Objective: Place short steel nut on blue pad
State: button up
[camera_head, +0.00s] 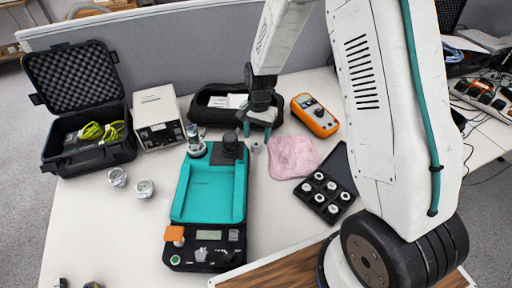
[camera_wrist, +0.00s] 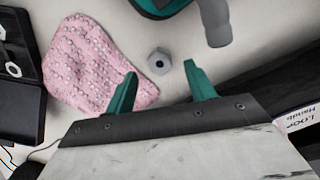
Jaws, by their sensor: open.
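A small grey steel nut (camera_wrist: 159,61) lies on the white table just beyond my fingertips in the wrist view. In the head view it shows (camera_head: 256,147) below my gripper, right of the teal device. My gripper (camera_head: 258,129) is open and empty; in the wrist view its two teal fingers (camera_wrist: 160,73) are spread, with the nut centred between and ahead of them. The teal device (camera_head: 210,193) has a wide blue-green tray surface; I cannot tell a separate blue pad from it. Part of the device shows at the top of the wrist view.
A pink cloth (camera_head: 293,157) lies right of the nut, beside an open black case of several nuts (camera_head: 326,193). A multimeter (camera_head: 314,115) and a black pouch (camera_head: 209,107) stand behind. Two metal pieces (camera_head: 145,188) lie left of the device. My arm hides the table's right side.

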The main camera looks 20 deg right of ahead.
aim_at(256, 144)
notch_tip(256, 144, down, 3)
jog(key=shift+s+a+f, duration=0.15)
jog(key=shift+f, duration=0.05)
jog(key=shift+c, duration=0.3)
grip_shut()
